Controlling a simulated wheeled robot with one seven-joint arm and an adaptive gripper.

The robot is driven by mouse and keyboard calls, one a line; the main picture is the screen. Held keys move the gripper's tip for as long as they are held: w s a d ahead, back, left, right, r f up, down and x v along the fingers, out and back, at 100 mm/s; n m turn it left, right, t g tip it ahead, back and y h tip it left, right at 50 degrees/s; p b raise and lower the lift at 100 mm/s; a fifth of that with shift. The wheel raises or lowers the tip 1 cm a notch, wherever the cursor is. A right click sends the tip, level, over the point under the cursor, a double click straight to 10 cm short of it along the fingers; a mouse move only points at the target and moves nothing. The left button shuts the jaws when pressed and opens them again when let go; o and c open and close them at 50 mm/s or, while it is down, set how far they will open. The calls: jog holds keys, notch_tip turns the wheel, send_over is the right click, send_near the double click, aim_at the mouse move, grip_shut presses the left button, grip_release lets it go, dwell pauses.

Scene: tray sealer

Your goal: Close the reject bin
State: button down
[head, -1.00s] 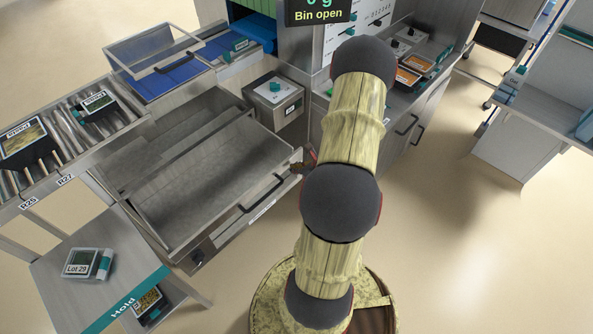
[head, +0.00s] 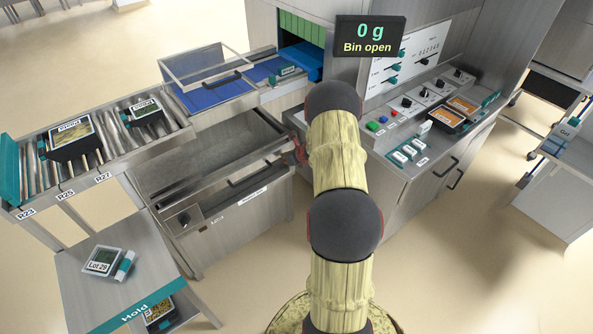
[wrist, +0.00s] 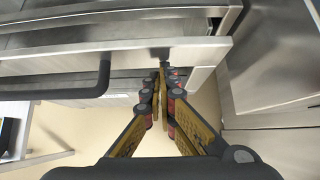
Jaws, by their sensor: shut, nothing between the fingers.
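The reject bin (head: 205,196) is a steel drawer in the machine below the conveyor, standing partly open. Its inside shows behind the front panel. The dark bar handle (head: 262,172) is on the front; it also shows at the left in the wrist view (wrist: 85,91). My gripper (wrist: 163,72) is shut and empty, its fingertips at the bin's front panel, right of the handle. I cannot tell whether they touch it. In the head view the gripper is mostly hidden by my arm, at the bin's right front corner. The display (head: 370,36) reads "0 g" and "Bin open".
A roller conveyor (head: 110,150) with trays runs at the left, above a Hold shelf (head: 130,280). A control panel cabinet (head: 425,150) stands right of my arm. The floor in front of the bin is clear.

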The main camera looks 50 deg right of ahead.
aim_at(280, 153)
jog(key=shift+w+d+r, duration=0.1)
jog(key=shift+w+d, duration=0.15)
jog(key=shift+w, duration=0.7)
jog(key=shift+w+d, duration=0.25)
jog(key=shift+w, duration=0.7)
